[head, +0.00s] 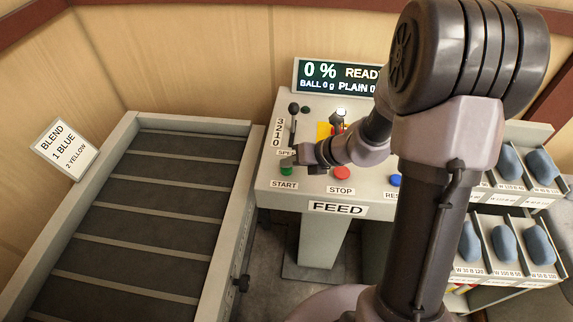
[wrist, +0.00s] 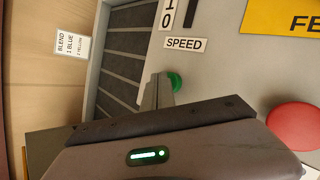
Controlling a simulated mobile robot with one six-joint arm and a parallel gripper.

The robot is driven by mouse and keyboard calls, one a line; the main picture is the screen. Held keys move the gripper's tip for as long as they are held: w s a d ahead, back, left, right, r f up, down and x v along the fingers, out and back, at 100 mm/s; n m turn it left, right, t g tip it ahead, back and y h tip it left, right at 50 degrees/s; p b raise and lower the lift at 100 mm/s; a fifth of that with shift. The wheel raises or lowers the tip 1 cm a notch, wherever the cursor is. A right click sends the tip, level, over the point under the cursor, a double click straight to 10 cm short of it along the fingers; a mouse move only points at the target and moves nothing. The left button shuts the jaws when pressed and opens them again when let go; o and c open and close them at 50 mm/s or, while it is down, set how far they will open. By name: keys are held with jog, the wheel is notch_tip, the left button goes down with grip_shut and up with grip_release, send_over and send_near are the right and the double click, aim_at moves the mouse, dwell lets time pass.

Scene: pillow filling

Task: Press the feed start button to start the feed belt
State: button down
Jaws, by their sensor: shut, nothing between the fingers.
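The green start button (head: 286,171) sits above the START label at the left front of the grey feed panel (head: 268,200). My gripper (head: 287,161) is shut and empty, with its tips right at the button and hiding part of it. In the wrist view the closed fingers (wrist: 158,92) overlap the left edge of the green button (wrist: 175,81). I cannot tell whether they touch it. The feed belt (head: 150,198) lies left of the panel, dark with light cross slats. The display (head: 335,77) reads 0 % READY.
The red stop button (head: 341,173) is right of start, and a blue button (head: 395,180) is further right. A speed lever (head: 293,109) stands behind the start button. Racks of blue-grey items (head: 508,241) stand at the right. A blend sign (head: 65,149) is at the left.

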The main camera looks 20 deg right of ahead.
aim_at(290, 170)
jog(key=shift+p, duration=0.65)
jog(key=shift+d+r, duration=0.1)
jog(key=shift+r+p, duration=0.45)
jog(key=shift+p, duration=0.1)
notch_tip(290, 170, up, 5)
jog(key=p, duration=0.4)
jog(key=shift+f, duration=0.25)
